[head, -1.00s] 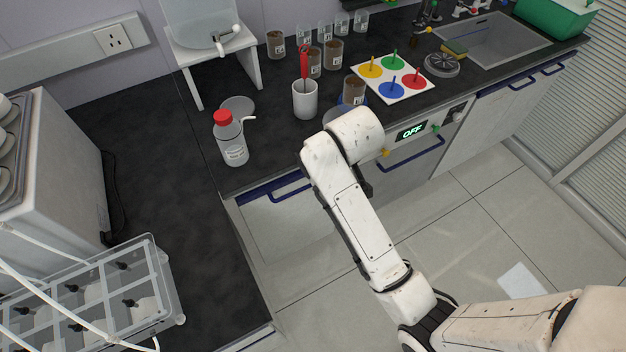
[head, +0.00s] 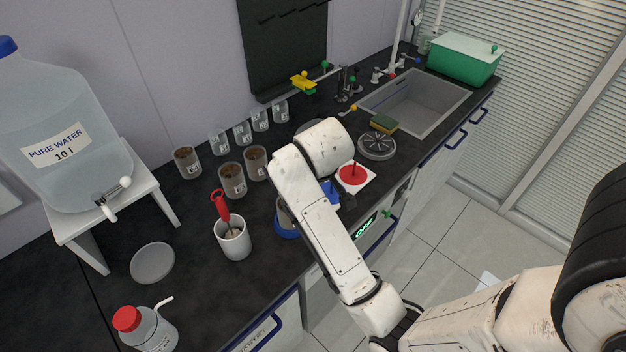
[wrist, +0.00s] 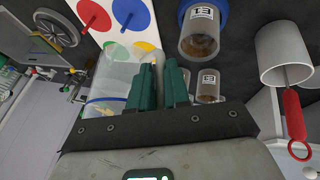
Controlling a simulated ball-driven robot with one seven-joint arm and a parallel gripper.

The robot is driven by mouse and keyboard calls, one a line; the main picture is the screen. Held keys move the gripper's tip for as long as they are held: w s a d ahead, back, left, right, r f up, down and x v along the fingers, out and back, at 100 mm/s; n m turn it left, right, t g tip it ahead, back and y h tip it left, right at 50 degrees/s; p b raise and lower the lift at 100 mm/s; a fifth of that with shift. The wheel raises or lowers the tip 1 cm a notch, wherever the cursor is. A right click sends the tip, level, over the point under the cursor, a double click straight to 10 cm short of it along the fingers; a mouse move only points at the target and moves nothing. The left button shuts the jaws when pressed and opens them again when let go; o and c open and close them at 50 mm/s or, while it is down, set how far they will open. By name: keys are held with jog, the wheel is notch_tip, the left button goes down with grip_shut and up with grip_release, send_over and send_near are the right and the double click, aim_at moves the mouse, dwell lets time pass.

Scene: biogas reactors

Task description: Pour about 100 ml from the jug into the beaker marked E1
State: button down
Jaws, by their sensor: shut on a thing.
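In the wrist view my gripper (wrist: 152,72) has its green fingers close together on a clear jug (wrist: 118,72), which is beside them on the left. How full the jug is I cannot tell. A beaker with brown contents (wrist: 200,38) stands in a blue ring near the top of the wrist view, apart from the jug. Its label, seen turned, seems to read E1. In the head view this beaker (head: 284,214) is partly behind my arm, on its blue ring (head: 287,232). My gripper and the jug are hidden behind my arm in the head view.
A white pot (head: 233,240) with a red-handled tool (head: 220,207) stands left of the ringed beaker. More brown-filled beakers (head: 232,180) and several clear ones (head: 242,132) stand behind. A red-capped bottle (head: 146,330), a grey disc (head: 152,263) and a water tank (head: 65,130) are left.

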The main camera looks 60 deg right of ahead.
jog(key=shift+w+d+f, duration=0.1)
jog(key=shift+w+d, duration=0.15)
notch_tip(320, 180, down, 8)
jog(key=n+g+h+b, duration=0.1)
jog(key=h+b, duration=0.1)
jog(key=h, duration=0.2)
jog(key=shift+a+f, duration=0.15)
jog(key=shift+f, duration=0.1)
dwell(0.7)
jog(key=shift+f+h+b, duration=0.15)
jog(key=shift+h+b, duration=0.25)
jog(key=shift+b, duration=0.15)
jog(key=shift+s+d+f+n+h+b, duration=0.1)
jog(key=shift+d+f+n+h+b, duration=0.5)
jog(key=shift+b, duration=1.35)
jog(key=shift+a+r+g+h, duration=0.1)
jog(key=shift+r+g+h, duration=0.2)
jog(key=shift+h, duration=0.2)
